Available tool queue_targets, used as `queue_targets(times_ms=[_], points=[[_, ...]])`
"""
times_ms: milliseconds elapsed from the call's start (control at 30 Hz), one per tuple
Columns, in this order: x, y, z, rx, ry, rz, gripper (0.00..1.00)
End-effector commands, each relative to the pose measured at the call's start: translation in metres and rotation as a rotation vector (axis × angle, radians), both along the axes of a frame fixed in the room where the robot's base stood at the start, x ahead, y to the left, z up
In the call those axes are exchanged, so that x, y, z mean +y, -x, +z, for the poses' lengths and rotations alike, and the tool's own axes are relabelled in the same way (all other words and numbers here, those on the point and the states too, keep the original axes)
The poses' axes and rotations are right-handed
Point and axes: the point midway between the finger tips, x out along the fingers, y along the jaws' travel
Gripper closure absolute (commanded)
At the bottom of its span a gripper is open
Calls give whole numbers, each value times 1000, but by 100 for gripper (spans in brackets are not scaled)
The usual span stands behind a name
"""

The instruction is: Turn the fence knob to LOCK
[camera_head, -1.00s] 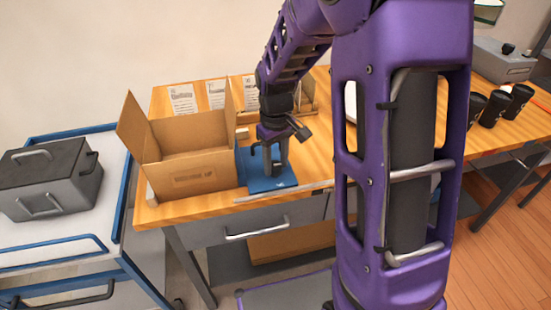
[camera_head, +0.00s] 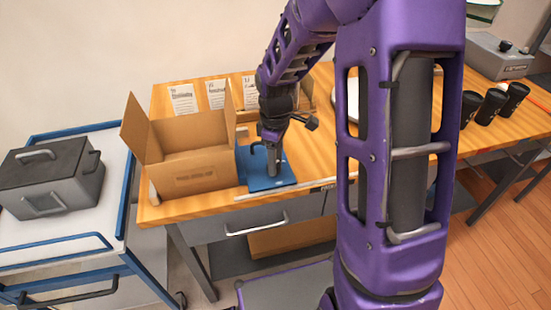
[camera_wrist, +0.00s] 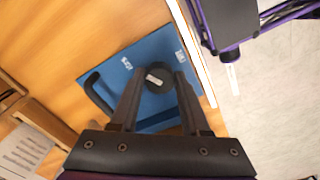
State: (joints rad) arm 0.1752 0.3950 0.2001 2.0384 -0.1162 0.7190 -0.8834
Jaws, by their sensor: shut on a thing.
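A blue plate (camera_head: 285,180) lies on the wooden bench, right of the open cardboard box. It also fills the middle of the wrist view (camera_wrist: 118,88). A round black knob (camera_wrist: 165,84) with a white pointer mark stands on it. My gripper (camera_wrist: 158,78) is shut on this knob, one finger on each side. Two small white labels show on the plate, at left (camera_wrist: 127,63) and right (camera_wrist: 180,57); I cannot read which is LOCK. A black bent bar (camera_wrist: 95,92) stands at the plate's left. In the head view my gripper (camera_head: 272,168) hides the knob.
The open cardboard box (camera_head: 195,180) stands close left of the plate. Paper sheets (camera_head: 183,99) are at the back of the bench. Several black cups (camera_head: 490,106) stand far right. A blue-framed cart (camera_head: 62,240) with a grey case (camera_head: 52,175) is at left.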

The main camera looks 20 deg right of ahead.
Motion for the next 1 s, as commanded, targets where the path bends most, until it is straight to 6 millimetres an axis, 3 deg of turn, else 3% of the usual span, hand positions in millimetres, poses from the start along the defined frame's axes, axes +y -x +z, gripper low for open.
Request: queue_targets(times_ms=[400, 433, 567, 867, 1000], points=[[0, -1, 1, -4, 0, 9, 100], [0, -1, 1, -4, 0, 9, 50], [0, -1, 1, -2, 0, 9, 27], [0, 0, 1, -1, 1, 7, 24], [0, -1, 11, -2, 0, 6, 24]])
